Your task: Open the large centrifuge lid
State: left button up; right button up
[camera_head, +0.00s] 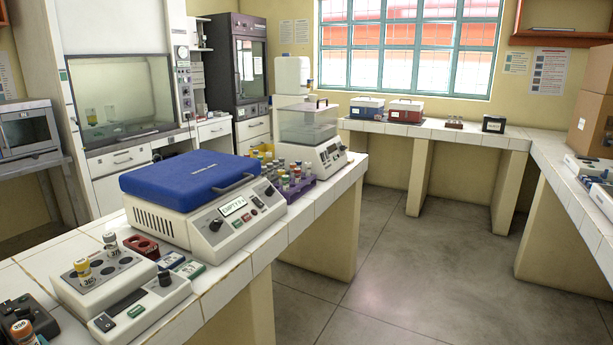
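The large centrifuge (205,232) stands on the white tiled bench at the centre left. Its blue lid (180,182) lies flat and closed on the pale body. A bar handle (236,184) runs along the lid's right side. The sloped front panel has dark knobs, small coloured buttons and a lit display (233,206) that appears to read EMPTY. The inside is hidden by the lid. Neither of my grippers is in view, and nothing touches the centrifuge.
A tube block device (118,290) and a red holder (141,246) stand in front of the centrifuge. Behind it are a purple rack of tubes (297,190) and a clear-chambered device (308,130). The floor (375,270) right of the bench is clear.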

aim_at(183, 183)
jog(key=i+l, duration=0.1)
jog(key=i, duration=0.2)
jog(key=i+l, duration=0.15)
jog(key=i, duration=0.15)
jog(key=i+l+u, duration=0.15)
jog(key=i+u, duration=0.25)
jog(key=i+l+u, duration=0.2)
jog(key=u, duration=0.25)
